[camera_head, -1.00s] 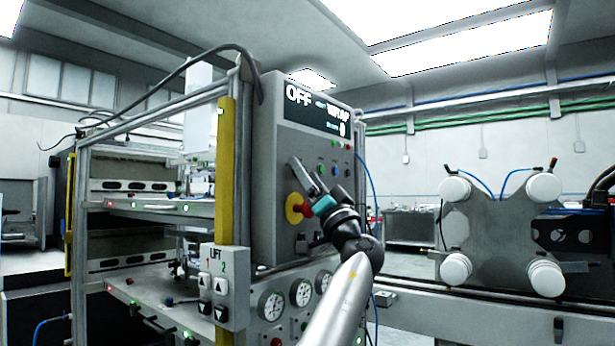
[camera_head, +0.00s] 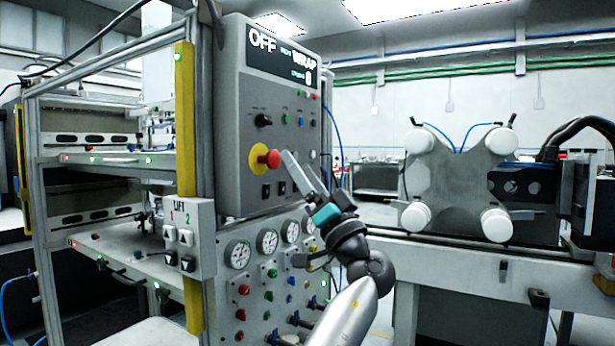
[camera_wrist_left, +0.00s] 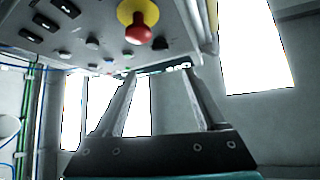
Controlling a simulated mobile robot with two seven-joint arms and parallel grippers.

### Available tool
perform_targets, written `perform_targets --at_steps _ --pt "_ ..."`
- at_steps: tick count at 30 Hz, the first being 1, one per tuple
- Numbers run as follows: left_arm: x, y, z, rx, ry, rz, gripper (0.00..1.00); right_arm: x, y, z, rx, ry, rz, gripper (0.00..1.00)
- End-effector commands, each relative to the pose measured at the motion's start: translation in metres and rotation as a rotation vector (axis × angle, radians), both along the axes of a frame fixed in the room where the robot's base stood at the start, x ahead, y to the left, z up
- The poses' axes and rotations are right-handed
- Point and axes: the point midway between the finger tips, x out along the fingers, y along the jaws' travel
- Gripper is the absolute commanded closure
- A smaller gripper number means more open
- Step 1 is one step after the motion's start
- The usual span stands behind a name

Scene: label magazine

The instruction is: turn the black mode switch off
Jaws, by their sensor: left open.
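The black mode switch (camera_head: 263,120) is a small round knob on the upper left of the grey control panel (camera_head: 235,85). The panel's display (camera_head: 282,55) reads OFF at left and WRAP at right. My left gripper (camera_head: 288,156) is open and empty, low and right of the switch, clear of it in the picture. Its fingertips lie just right of the red button. In the left wrist view the open fingers (camera_wrist_left: 162,72) point towards the panel, and a black knob (camera_wrist_left: 160,43), likely the switch, shows just beyond them. My right gripper is out of view.
A red mushroom button (camera_head: 270,158) on a yellow ring sticks out below the switch, close to my fingertips. Black rockers (camera_head: 266,191) sit under it. Gauges (camera_head: 267,241) and coloured knobs fill the lower panel. Free space lies right of the panel.

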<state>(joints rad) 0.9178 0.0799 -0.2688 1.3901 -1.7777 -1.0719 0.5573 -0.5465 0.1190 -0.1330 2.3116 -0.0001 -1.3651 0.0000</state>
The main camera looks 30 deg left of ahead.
Motion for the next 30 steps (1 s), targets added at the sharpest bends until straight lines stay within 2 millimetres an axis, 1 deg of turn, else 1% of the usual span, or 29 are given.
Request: perform_targets --at_steps 1,3,7,23,25,26,29,30 --pt "-0.002 -0.005 -0.005 0.001 0.002 -0.001 0.27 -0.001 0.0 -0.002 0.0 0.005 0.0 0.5" --pt "-0.005 -0.01 -0.009 0.001 0.001 0.0 0.27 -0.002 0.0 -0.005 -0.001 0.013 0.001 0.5" --pt "-0.007 -0.015 -0.015 0.001 0.0 0.0 0.27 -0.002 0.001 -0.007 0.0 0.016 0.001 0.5" --pt "-0.007 -0.016 -0.017 -0.002 0.002 -0.001 0.27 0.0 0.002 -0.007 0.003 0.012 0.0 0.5" --pt "-0.006 -0.013 -0.026 -0.018 0.018 -0.008 0.27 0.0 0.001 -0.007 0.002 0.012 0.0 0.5" --pt "-0.005 -0.012 -0.033 -0.032 0.032 -0.014 0.27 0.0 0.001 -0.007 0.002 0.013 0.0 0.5" --pt "-0.001 -0.002 -0.075 -0.111 0.109 -0.045 0.27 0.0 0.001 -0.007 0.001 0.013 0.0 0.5" --pt "0.001 0.002 -0.099 -0.155 0.151 -0.063 0.27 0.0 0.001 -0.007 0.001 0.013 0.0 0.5"
